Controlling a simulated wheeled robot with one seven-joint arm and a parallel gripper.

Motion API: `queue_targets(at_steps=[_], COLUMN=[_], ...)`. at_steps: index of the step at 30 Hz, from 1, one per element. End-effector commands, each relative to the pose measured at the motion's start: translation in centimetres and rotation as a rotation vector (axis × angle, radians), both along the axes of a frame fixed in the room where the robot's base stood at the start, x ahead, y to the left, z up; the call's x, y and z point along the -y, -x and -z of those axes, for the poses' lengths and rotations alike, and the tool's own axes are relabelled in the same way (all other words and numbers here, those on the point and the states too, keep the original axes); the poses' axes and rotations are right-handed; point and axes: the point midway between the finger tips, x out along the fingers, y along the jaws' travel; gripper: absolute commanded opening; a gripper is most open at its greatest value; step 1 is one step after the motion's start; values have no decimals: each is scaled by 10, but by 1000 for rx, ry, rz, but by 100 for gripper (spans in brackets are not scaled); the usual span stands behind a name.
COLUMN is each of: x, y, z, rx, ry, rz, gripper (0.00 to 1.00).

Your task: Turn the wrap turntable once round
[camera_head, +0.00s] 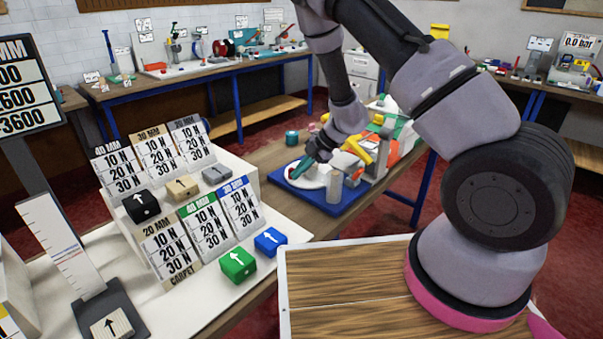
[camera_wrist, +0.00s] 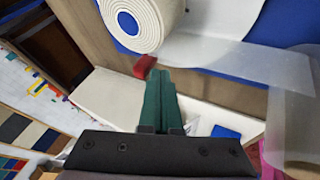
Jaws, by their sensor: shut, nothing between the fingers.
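The wrap turntable (camera_head: 309,184) looks like a round white disc on a blue base (camera_head: 332,207) on the wooden bench in the head view. My gripper (camera_head: 298,169) is low over the disc, fingers pointing down. In the wrist view its teal fingers (camera_wrist: 157,88) are shut together with nothing between them. Their tips are close to a small red piece (camera_wrist: 145,66); I cannot tell whether they touch it. A white roll with a blue core (camera_wrist: 151,14) is just beyond the tips. A pale translucent sheet (camera_wrist: 235,66) extends from beside the roll.
White upright cylinder (camera_head: 334,187) and yellow and orange parts (camera_head: 361,152) stand close right of my gripper. Label boards (camera_head: 205,225) and coloured blocks, including a green one (camera_head: 238,264), fill the left table. A small teal item (camera_head: 292,137) stands behind the turntable.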

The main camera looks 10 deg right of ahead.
Motion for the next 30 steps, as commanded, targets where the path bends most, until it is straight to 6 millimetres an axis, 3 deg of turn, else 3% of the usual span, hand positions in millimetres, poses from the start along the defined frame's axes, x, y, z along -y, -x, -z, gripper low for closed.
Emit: queue_targets(at_steps=[30], x=[-18], y=[-21], z=[0], rx=[0], ry=[0], rz=[370], gripper=[0])
